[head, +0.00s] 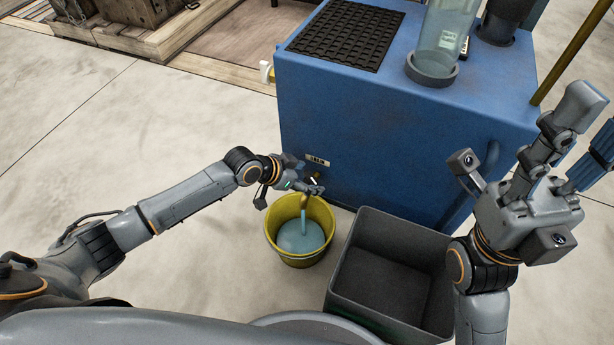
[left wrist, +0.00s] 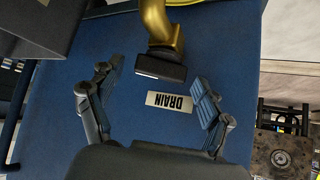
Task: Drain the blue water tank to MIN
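The blue water tank (head: 400,125) stands at the centre in the head view. A clear tube with a small pale label (head: 447,35) rises from its top; I cannot read the label or make out a level. A brass drain tap with a dark handle (left wrist: 160,66) sits above the DRAIN plate (left wrist: 169,102) in the left wrist view. Bluish water runs from the tap into the yellow bucket (head: 273,232), which holds water. My left gripper (left wrist: 152,100) is open at the tap, its fingers apart on either side of the plate. My right gripper (head: 594,122) is open and empty, raised at right.
A dark grey open bin (head: 338,287) stands right of the bucket, close before the tank. A black ribbed mat (head: 345,32) lies on the tank top. A wooden pallet (head: 165,42) is at back left. The floor left of the bucket is clear.

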